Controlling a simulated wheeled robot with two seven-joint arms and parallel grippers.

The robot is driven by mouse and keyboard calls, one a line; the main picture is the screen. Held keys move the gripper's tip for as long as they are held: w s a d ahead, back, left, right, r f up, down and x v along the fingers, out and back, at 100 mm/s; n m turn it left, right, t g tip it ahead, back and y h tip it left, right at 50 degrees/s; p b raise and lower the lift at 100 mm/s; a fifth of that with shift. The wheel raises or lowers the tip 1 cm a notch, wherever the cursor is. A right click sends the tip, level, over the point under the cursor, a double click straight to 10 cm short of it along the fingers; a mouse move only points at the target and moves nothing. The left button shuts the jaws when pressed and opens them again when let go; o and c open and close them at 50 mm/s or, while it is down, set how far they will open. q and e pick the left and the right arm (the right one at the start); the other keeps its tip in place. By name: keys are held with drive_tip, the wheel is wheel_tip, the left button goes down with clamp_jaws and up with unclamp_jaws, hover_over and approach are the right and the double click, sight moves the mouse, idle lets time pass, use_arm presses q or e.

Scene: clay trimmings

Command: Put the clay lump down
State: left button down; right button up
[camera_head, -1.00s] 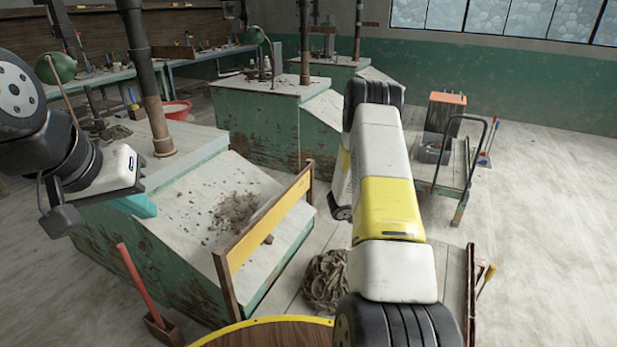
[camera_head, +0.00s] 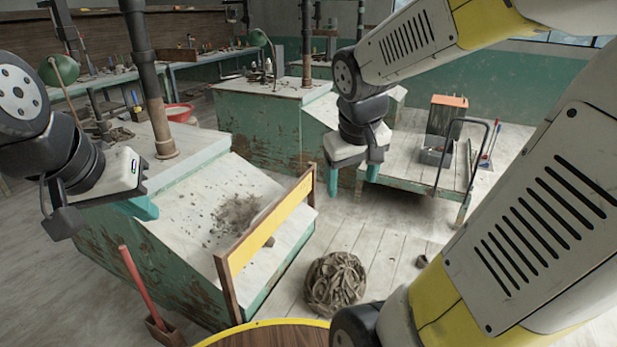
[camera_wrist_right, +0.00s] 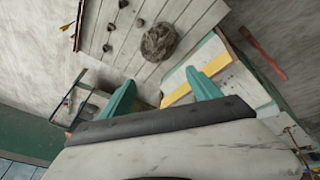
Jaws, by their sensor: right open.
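The clay lump (camera_head: 335,284) is a brown, roughly round mass with a coiled, stringy surface. It rests on a low planked surface and also shows in the right wrist view (camera_wrist_right: 160,41). My right gripper (camera_head: 353,178) is open and empty, with its teal fingers apart. It hangs above and behind the lump in the head view; in the right wrist view the lump lies beyond the fingertips (camera_wrist_right: 161,90), apart from them. My left gripper (camera_head: 143,207) is at the left beside the green bench, with one teal finger showing. Its opening cannot be made out.
A green bench (camera_head: 185,185) with clay crumbs (camera_head: 237,212) has a yellow-edged board (camera_head: 268,230) along its side, left of the lump. A flat cart (camera_head: 410,164) stands behind. Several small dark pieces (camera_wrist_right: 112,27) lie on the planks (camera_wrist_right: 190,20) near the lump.

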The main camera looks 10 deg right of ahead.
drive_tip(key=s+a+r+m+t+y, duration=0.1)
drive_tip(key=s+a+r+t+y, duration=0.1)
drive_tip(key=s+a, duration=0.5)
wheel_tip(320, 180, up, 2)
drive_tip(key=shift+s+a+r+y, duration=0.15)
drive_tip(key=shift+a+y, duration=0.55)
drive_tip(key=shift+y, duration=0.1)
drive_tip(key=shift+d, duration=0.15)
